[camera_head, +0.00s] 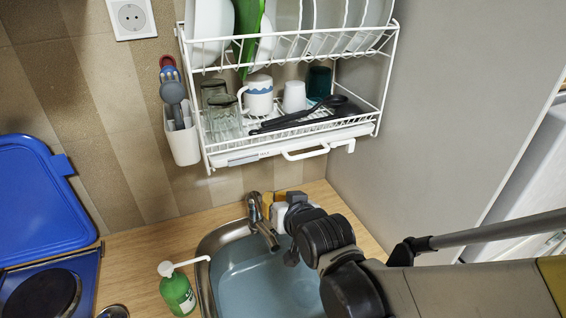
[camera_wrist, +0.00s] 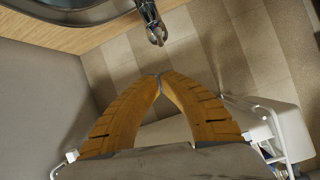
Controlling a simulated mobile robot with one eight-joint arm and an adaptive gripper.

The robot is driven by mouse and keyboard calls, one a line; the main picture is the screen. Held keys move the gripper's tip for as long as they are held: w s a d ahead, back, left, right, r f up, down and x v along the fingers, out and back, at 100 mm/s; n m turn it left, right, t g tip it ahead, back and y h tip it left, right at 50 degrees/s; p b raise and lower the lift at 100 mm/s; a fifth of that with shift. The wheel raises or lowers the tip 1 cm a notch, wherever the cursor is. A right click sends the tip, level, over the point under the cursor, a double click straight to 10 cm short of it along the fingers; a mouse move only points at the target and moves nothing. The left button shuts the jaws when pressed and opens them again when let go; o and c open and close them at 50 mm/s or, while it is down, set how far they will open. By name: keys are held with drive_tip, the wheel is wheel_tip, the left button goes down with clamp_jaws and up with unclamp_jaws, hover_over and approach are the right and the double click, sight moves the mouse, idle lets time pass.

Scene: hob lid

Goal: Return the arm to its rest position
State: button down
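My arm reaches in from the lower right in the head view, over the sink. My gripper (camera_head: 275,203) is by the tap, in front of the tiled wall and below the dish rack. In the wrist view the two yellow fingers of my gripper (camera_wrist: 160,76) meet at their tips, with nothing seen between them. The blue hob lid (camera_head: 38,198) stands open at the left, behind the blue hob (camera_head: 85,268) with its dark hotplate (camera_head: 42,296).
The metal tap (camera_head: 258,215) is close to my gripper; it also shows in the wrist view (camera_wrist: 152,22). The sink (camera_head: 210,244) lies below. The white dish rack (camera_head: 375,128) hangs above. A green soap bottle (camera_head: 178,293) stands left of the sink. A grey panel (camera_head: 430,100) rises at right.

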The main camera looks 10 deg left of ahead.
drive_tip(key=s+d+f+m+g+h+b, duration=0.1)
drive_tip(key=s+d, duration=0.4)
drive_tip(key=d, duration=0.5)
drive_tip(key=s+d+f+m+g+h+b, duration=0.1)
drive_tip(key=s+d+h+b, duration=0.1)
drive_tip(key=s+d, duration=0.4)
drive_tip(key=s+d+f+m+g+h+b, duration=0.1)
drive_tip(key=s+d, duration=0.4)
drive_tip(key=d, duration=0.9)
drive_tip(key=h+b, duration=0.1)
drive_tip(key=h, duration=0.1)
drive_tip(key=shift+s+f+m+g+h, duration=0.15)
drive_tip(key=shift+f+m+g+h, duration=0.2)
drive_tip(key=shift+m+g+h, duration=0.05)
idle(1.1)
